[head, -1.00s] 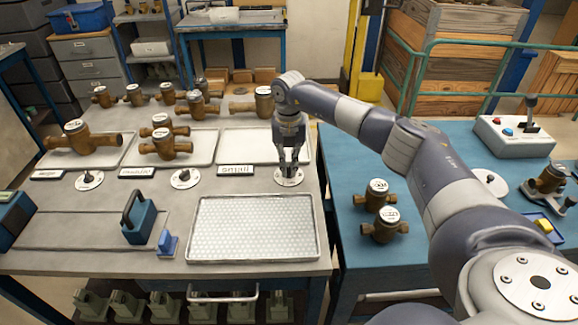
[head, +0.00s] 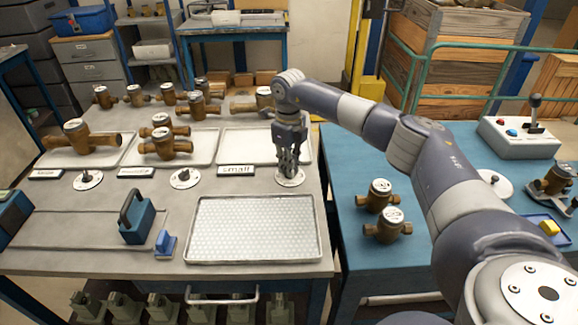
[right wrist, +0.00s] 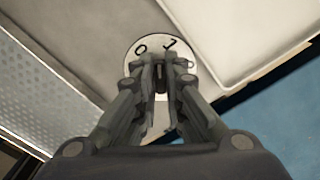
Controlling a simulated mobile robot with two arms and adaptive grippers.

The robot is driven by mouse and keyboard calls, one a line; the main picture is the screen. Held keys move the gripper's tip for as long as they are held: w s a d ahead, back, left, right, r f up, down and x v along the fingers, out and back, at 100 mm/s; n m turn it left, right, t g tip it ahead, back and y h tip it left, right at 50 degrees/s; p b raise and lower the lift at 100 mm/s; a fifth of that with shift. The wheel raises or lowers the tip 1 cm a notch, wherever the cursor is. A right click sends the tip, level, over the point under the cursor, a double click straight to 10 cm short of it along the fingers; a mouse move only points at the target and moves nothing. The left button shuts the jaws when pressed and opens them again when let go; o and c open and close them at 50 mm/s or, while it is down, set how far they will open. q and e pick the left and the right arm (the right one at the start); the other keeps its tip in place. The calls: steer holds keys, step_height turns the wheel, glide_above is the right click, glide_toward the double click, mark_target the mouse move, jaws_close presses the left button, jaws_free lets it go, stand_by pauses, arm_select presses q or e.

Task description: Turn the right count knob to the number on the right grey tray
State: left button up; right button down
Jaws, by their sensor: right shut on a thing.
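The right count knob (right wrist: 160,78) stands on a round white dial (head: 281,182) in front of the right grey tray (head: 240,150). My right gripper (head: 289,170) points down over the dial, its fingers shut on the knob and hiding most of it. In the right wrist view the dial (right wrist: 152,40) shows a 0 and a 1 beyond the fingers; a further mark at the right is partly covered. The right grey tray holds no meters. A label plate (head: 236,170) stands at its front edge, its writing too small to read. My left gripper is out of view.
The left tray (head: 55,160) and middle tray (head: 203,154) hold brass meters, with a dial before each. A white textured tray (head: 253,230) lies just in front of the right dial. A blue table (head: 345,160) with two meters is at the right.

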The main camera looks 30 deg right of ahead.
steer(key=n, duration=0.3)
steer(key=shift+n, duration=0.3)
steer(key=shift+a+r+n+b, duration=0.1)
steer(key=shift+n+b, duration=0.35)
steer(key=shift+n, duration=1.25)
steer(key=c, duration=1.7)
jaws_free()
step_height(320, 180, up, 12)
steer(key=shift+f, duration=0.1)
